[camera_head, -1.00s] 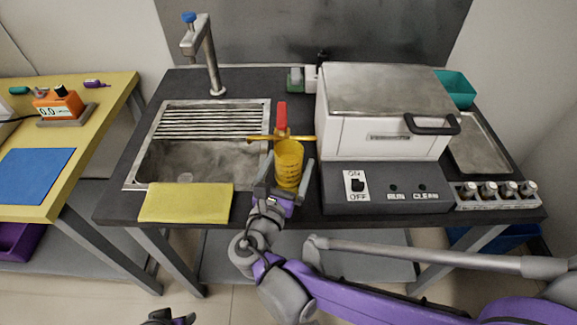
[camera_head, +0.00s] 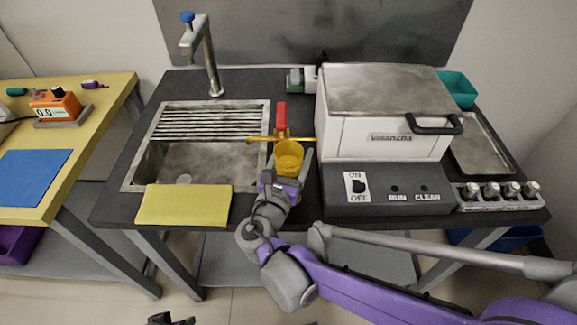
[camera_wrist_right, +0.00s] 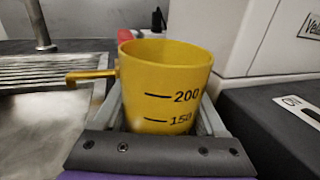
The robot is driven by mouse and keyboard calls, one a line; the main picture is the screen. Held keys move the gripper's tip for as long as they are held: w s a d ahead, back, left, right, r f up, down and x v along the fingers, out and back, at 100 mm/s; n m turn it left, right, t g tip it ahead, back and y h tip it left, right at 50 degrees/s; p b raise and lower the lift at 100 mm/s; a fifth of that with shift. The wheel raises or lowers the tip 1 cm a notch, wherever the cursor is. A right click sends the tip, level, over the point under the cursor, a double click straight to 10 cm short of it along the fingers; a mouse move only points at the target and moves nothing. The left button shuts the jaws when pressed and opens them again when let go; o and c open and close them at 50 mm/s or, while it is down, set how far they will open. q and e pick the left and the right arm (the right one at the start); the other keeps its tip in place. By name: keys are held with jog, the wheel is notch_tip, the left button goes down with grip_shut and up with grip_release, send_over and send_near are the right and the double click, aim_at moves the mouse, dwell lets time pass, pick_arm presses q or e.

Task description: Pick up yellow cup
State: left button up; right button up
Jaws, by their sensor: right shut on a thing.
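The yellow cup (camera_head: 289,154) stands upright between the sink and the white machine, at the near part of the dark table. In the right wrist view the cup (camera_wrist_right: 165,85) fills the middle, with marks of 200 and 150 on its side. My right gripper (camera_head: 291,170) is shut on the cup, with a finger along each side; the fingers also show in the right wrist view (camera_wrist_right: 165,120). The cup's base is hidden, so I cannot tell whether it touches the table. My left gripper (camera_head: 170,319) shows only in part at the bottom edge; its jaws are unclear.
A red-handled brass tool (camera_head: 282,120) lies just behind the cup. The sink (camera_head: 133,165) and a yellow cloth (camera_head: 184,205) are to the left. The white machine (camera_head: 375,135) with its control panel (camera_head: 388,190) stands close on the right. A faucet (camera_head: 204,55) rises behind the sink.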

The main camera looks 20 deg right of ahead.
pick_arm(q)
jog(key=shift+r, duration=0.1)
pick_arm(e)
jog(key=shift+r, duration=0.15)
pick_arm(q)
notch_tip(320, 180, up, 7)
jog(key=p, duration=0.6)
jog(key=shift+s, duration=0.35)
pick_arm(e)
jog(key=shift+r, duration=8.8)
